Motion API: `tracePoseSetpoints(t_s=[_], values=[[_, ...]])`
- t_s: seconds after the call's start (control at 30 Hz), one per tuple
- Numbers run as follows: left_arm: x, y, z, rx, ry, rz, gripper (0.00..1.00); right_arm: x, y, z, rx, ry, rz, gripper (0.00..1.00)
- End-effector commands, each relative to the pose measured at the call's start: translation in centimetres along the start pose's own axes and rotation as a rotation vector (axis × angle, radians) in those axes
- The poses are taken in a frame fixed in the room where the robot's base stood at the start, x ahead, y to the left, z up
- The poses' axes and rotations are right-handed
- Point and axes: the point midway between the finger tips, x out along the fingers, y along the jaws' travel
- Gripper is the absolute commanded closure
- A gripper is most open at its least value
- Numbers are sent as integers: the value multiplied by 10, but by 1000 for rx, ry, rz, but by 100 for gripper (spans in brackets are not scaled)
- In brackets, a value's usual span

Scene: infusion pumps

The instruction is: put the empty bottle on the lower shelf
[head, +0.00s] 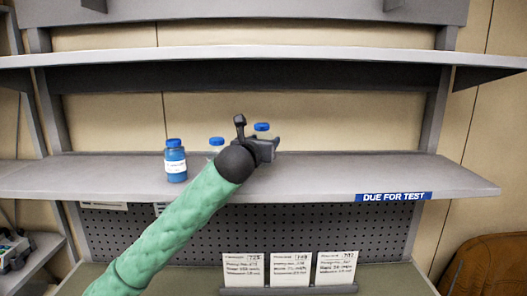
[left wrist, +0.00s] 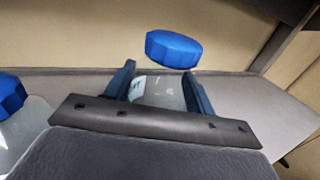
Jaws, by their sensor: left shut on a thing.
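My left gripper (head: 262,147) reaches over the grey shelf with the "DUE FOR TEST" label (head: 330,178). It is shut on a clear, empty-looking bottle with a blue cap (head: 262,127). In the left wrist view the clear bottle body (left wrist: 160,90) is between the two fingers, with its cap above them. Whether its base touches the shelf is hidden by the gripper. A second clear bottle (head: 216,143) with a blue cap stands just left, partly hidden by my arm. A bottle of blue liquid (head: 176,163) stands further left. My right gripper is not in view.
A higher shelf (head: 270,53) runs above. Below are a perforated panel and several white cards (head: 290,269) in a holder. The label shelf is clear to the right of my gripper. A brown chair (head: 490,265) is at lower right.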

Motion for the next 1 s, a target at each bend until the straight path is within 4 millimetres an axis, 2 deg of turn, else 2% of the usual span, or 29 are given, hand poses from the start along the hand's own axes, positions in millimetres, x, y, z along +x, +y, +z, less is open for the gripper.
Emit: tracePoseSetpoints(t_s=[0.3, 0.5, 0.93, 0.97, 1.0], values=[[0, -1, -25, -2, 3, -1, 71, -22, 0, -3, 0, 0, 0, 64], [0, -1, -37, -1, 1, -1, 71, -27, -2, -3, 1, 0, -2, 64], [0, 0, -42, 1, 0, 0, 71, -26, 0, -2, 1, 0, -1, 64], [0, -1, -41, 0, 0, 0, 40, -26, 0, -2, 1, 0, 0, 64], [0, -1, -41, 0, 0, 0, 32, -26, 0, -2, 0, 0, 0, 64]])
